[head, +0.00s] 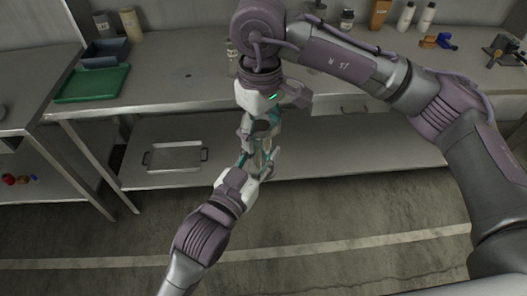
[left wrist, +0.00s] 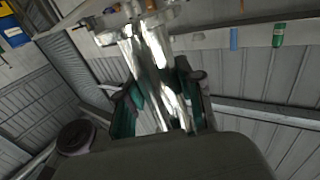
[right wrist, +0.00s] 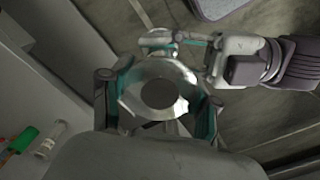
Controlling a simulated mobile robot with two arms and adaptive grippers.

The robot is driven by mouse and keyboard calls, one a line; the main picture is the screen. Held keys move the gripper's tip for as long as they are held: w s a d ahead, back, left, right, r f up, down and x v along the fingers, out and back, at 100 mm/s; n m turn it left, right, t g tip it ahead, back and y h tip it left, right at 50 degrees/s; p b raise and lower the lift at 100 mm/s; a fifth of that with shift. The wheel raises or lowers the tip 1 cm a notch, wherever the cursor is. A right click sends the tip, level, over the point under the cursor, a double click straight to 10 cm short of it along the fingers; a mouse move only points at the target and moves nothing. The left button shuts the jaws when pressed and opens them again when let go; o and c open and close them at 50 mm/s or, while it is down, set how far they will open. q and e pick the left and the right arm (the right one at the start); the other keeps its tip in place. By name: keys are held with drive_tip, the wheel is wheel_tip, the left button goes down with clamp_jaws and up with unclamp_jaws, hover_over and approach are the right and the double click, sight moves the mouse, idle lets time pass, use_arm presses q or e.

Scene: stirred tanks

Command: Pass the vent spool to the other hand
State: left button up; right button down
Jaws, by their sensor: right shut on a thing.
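The vent spool (left wrist: 158,80) is a shiny metal tube with a wide flange. My right gripper (head: 259,128) points down and is shut on it in front of the bench. In the right wrist view the spool's round flange (right wrist: 160,72) with its dark bore sits between the right fingers. My left gripper (head: 254,165) comes up from below to the spool's lower part. In the left wrist view its teal-padded fingers stand apart on either side of the tube, open. Finger contact there is hard to tell. In the head view the grippers mostly hide the spool.
A steel bench (head: 180,88) runs behind the grippers, with a lower shelf holding a metal tray (head: 175,158). A green tray (head: 92,84) and a blue bin (head: 106,53) stand at its left. Bottles (head: 405,17) and small parts stand at the back right. The floor in front is clear.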

use_arm(q)
drive_tip(key=shift+s+d, duration=0.15)
drive_tip(key=shift+d, duration=0.05)
clamp_jaws()
use_arm(e)
drive_tip(key=shift+a, duration=0.15)
use_arm(q)
drive_tip(key=shift+r, duration=0.1)
use_arm(e)
drive_tip(key=c, duration=0.7)
unclamp_jaws()
drive_tip(key=o, duration=0.5)
drive_tip(key=shift+r, duration=0.15)
